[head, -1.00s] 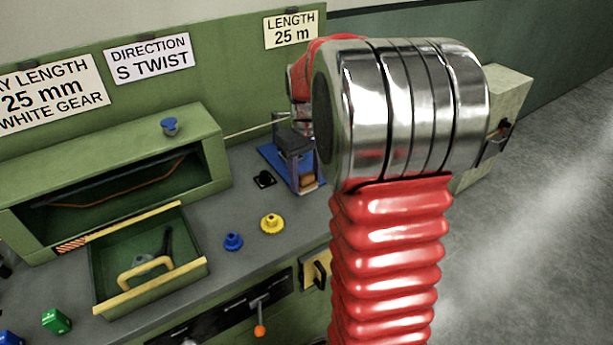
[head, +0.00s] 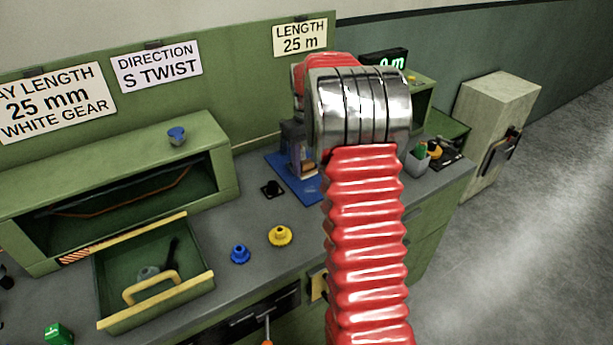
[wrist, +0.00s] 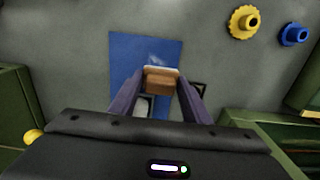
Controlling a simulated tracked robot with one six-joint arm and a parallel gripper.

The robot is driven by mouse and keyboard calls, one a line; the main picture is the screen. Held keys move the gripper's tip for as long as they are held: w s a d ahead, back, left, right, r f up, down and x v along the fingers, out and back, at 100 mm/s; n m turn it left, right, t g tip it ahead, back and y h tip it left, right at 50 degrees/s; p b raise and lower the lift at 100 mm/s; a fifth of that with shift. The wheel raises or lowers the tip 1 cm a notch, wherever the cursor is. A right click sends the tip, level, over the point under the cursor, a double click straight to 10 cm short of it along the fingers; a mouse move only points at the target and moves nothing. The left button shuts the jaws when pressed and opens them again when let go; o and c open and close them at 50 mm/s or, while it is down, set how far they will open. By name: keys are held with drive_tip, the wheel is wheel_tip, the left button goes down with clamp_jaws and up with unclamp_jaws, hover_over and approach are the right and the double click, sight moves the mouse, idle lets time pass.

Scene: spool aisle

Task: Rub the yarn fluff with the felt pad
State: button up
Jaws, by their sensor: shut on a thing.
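My gripper (wrist: 160,95) is shut on the felt pad (wrist: 161,81), a brown block with a pale edge. The pad is over the blue mat (wrist: 130,65) in the wrist view; whether it touches the mat is unclear. Faint white yarn fluff (wrist: 154,59) lies on the mat just beyond the pad's pale edge. In the head view my gripper (head: 300,155) is over the blue mat (head: 280,164), partly hidden by my arm. The fluff cannot be made out there.
A yellow gear (head: 280,236) and a blue gear (head: 240,254) stand on the grey bench. A small black fitting (head: 272,189) sits beside the mat. An open green drawer (head: 155,270) is at left. A grey cup (head: 416,163) stands right of my arm.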

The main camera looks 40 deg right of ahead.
drive_tip(key=shift+w+d+r, duration=0.45)
drive_tip(key=shift+w+r, duration=0.2)
drive_tip(key=shift+r, duration=0.1)
drive_tip(key=shift+a, duration=0.1)
